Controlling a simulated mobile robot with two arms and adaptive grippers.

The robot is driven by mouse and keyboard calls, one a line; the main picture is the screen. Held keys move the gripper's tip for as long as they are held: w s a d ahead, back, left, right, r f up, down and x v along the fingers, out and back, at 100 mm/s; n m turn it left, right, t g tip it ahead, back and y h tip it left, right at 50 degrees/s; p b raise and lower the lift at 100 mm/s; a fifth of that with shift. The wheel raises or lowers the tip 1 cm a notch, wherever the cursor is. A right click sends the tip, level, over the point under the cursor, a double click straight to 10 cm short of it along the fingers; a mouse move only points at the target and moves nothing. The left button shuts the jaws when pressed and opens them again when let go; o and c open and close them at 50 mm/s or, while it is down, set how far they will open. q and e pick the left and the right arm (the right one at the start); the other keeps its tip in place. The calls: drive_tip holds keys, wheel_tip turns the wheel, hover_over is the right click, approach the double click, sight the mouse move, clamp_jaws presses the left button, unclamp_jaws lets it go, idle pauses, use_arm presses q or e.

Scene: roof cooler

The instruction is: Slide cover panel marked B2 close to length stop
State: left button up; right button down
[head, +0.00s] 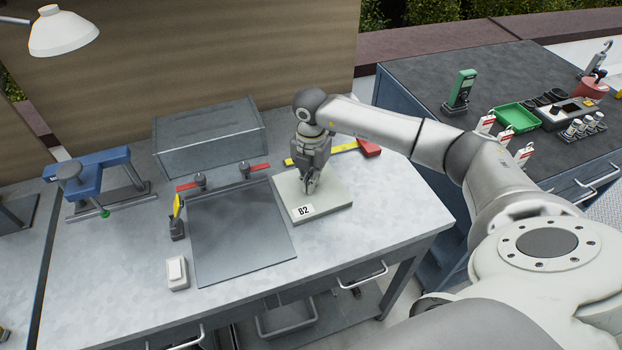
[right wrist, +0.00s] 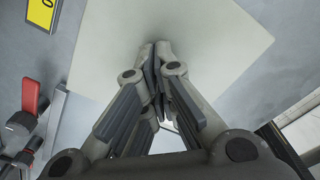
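The pale cover panel marked B2 (head: 336,193) lies flat on the grey bench, right of a dark square plate (head: 238,230). Its B2 label (head: 303,210) is at the front left corner. My right gripper (head: 311,189) points down over the panel, fingertips at or just above its top face. In the right wrist view the fingertips (right wrist: 158,50) are together over the pale panel (right wrist: 215,45), with nothing seen between them. Contact cannot be told. A red bar with two dark knobs (head: 223,178) runs along the plate's back edge; no part is clearly labelled length stop. My left gripper is out of view.
A yellow strip (head: 301,157) with a red end piece (head: 369,148) lies behind the panel. A yellow-marked post (head: 178,217) and a white switch block (head: 177,273) stand left of the plate. A grey box (head: 208,138) and blue clamp (head: 97,175) are farther back.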

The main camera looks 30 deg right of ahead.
sight(326, 184)
drive_tip(key=shift+f, duration=0.3)
drive_tip(key=shift+s, duration=0.1)
drive_tip(key=shift+d, duration=0.3)
drive_tip(key=shift+s+d+f+b, duration=0.1)
drive_tip(key=shift+s+d+b, duration=0.15)
drive_tip(key=shift+d, duration=0.6)
drive_tip(key=shift+s+d+b, duration=0.1)
drive_tip(key=shift+s+d, duration=0.15)
drive_tip(key=shift+d, duration=0.6)
drive_tip(key=shift+s+d+b, duration=0.15)
drive_tip(key=shift+s+d, duration=0.1)
drive_tip(key=shift+d, duration=0.9)
drive_tip(key=shift+s+d+b, duration=0.15)
drive_tip(key=shift+s+d, duration=0.1)
drive_tip(key=shift+d, duration=0.9)
drive_tip(key=shift+s+d+b, duration=0.15)
drive_tip(key=shift+s+d, duration=0.1)
drive_tip(key=shift+d, duration=0.9)
drive_tip(key=shift+d, duration=0.2)
drive_tip(key=shift+w+d+r+p, duration=0.1)
drive_tip(key=shift+w+r+p, duration=0.1)
drive_tip(key=shift+r+p, duration=2.45)
drive_tip(key=shift+r, duration=1)
